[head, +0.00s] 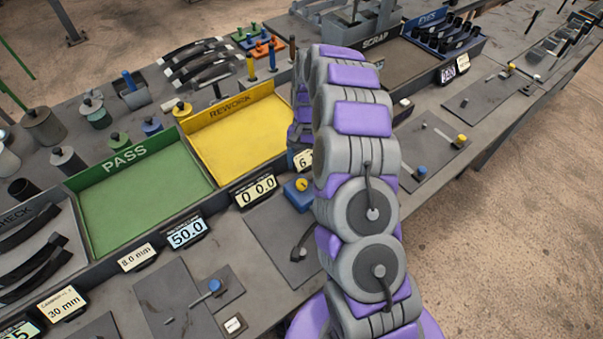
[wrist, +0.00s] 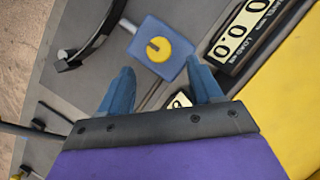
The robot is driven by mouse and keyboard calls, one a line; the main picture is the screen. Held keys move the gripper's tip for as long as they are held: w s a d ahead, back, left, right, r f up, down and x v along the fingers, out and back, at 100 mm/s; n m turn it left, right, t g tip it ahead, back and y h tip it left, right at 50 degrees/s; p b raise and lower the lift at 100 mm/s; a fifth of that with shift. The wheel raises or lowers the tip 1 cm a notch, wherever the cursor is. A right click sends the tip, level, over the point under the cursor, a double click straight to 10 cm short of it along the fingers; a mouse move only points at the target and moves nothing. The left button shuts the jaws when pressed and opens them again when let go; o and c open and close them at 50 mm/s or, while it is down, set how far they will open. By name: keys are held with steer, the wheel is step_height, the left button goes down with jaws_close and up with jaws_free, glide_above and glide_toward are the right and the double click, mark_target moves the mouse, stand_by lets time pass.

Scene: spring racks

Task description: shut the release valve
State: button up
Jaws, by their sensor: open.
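A blue block with a round yellow knob, which looks like the release valve (head: 303,187), sits on the grey bench just left of my arm. In the wrist view the same valve (wrist: 158,49) lies just beyond my fingertips, with its knob facing the camera and a dark slot mark on the knob. My gripper (wrist: 161,72) is open, with its two blue fingers spread and nothing between them. The fingers look apart from the block, though the height gap cannot be told. In the head view my arm mostly hides the gripper.
A green PASS tray (head: 84,196) and a yellow REWORK tray (head: 193,143) stand behind the valve. A display reading 0 0.0 (head: 256,190) stands close to it, also in the wrist view (wrist: 238,38). A black curved lever (wrist: 97,38) lies near the valve.

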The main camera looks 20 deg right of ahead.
steer(key=v, duration=1.1)
steer(key=shift+p, duration=0.35)
steer(key=shift+w, duration=0.1)
